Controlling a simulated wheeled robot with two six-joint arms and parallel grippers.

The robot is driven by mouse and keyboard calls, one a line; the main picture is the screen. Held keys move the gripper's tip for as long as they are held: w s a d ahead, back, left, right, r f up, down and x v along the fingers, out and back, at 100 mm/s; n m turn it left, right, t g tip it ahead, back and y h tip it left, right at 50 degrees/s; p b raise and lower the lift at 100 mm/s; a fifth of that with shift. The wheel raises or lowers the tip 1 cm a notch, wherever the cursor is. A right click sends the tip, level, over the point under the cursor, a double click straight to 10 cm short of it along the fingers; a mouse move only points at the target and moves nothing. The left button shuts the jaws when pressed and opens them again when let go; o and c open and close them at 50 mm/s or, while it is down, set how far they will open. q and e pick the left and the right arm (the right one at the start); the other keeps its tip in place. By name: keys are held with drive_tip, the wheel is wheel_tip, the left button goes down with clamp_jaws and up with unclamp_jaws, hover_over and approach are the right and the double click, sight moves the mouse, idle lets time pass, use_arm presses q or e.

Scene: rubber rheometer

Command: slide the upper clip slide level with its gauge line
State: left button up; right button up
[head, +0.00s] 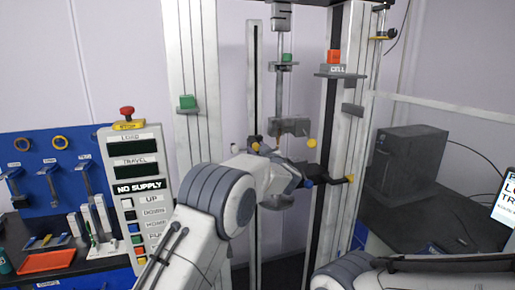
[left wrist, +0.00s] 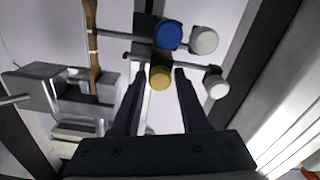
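In the left wrist view, a dark rail carries two clip slides with thin rods. One has a blue knob (left wrist: 168,34), the other, lower in the picture, a gold knob (left wrist: 160,78). Which one is the upper slide I cannot tell surely. A brown rubber strip (left wrist: 93,45) with pale gauge lines stands to the left; a rod reaches it near one line. My left gripper (left wrist: 160,72) is open, its fingertips either side of the gold knob, with narrow gaps. In the head view my left wrist hides the strip and most of the slides. My right gripper is out of view.
Two white knobs (left wrist: 204,40) (left wrist: 216,84) stick out right of the fingers. A grey clamp block (left wrist: 90,103) holds the strip's lower end. In the head view, the control panel (head: 135,190) stands left and a dark box (head: 405,160) right.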

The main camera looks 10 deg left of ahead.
use_arm(q)
drive_tip(key=shift+o, duration=1)
drive_tip(key=shift+r, duration=0.1)
drive_tip(key=b+v, duration=0.4)
drive_tip(key=v, duration=0.6)
drive_tip(key=shift+s+b, duration=0.25)
drive_tip(key=shift+b, duration=0.05)
